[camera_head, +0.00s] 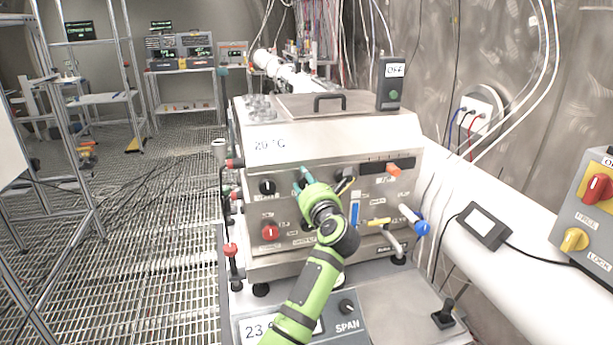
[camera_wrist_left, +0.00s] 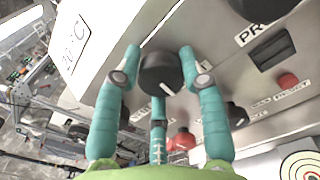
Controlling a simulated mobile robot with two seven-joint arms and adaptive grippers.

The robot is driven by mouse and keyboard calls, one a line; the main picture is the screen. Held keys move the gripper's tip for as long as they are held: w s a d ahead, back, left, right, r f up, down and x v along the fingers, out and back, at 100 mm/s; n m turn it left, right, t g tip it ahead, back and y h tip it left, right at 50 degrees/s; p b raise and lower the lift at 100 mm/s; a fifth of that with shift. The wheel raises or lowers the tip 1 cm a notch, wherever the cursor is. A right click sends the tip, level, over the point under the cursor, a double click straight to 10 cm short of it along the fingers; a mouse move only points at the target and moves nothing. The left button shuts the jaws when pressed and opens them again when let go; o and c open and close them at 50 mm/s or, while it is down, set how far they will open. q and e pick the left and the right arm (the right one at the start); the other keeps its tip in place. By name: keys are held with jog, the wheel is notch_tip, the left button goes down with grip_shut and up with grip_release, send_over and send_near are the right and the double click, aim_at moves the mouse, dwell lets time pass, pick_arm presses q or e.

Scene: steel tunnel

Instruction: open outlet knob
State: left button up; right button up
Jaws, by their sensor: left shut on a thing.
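My left gripper (camera_head: 303,178) is at the front panel of the steel machine (camera_head: 300,150), over a knob that it mostly hides in the head view. In the left wrist view, a round black knob (camera_wrist_left: 160,73) with a white pointer line sits between the teal fingers of the gripper (camera_wrist_left: 160,85). The fingers are shut on it. I cannot read a label that marks this knob as the outlet. Another black knob (camera_head: 267,187) is to the left on the panel, and a further one (camera_head: 345,176) is to the right. My right gripper is not in view.
A red knob (camera_head: 270,231) is low on the panel. A blue-ended lever (camera_head: 422,228) sticks out at the right. A lidded top with a black handle (camera_head: 330,102) is above. A white pipe (camera_head: 500,275) runs along the right. The grated floor (camera_head: 150,260) at the left is open.

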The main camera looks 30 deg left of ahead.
pick_arm(q)
jog(key=shift+w+r+m+p, duration=0.1)
jog(key=shift+r+m+p, duration=0.3)
jog(key=shift+m, duration=0.3)
jog(key=o, duration=1.1)
jog(key=shift+o, duration=0.2)
jog(key=shift+d+f, duration=0.1)
jog(key=shift+f, duration=0.05)
jog(key=shift+f, duration=0.1)
jog(key=v, duration=1.2)
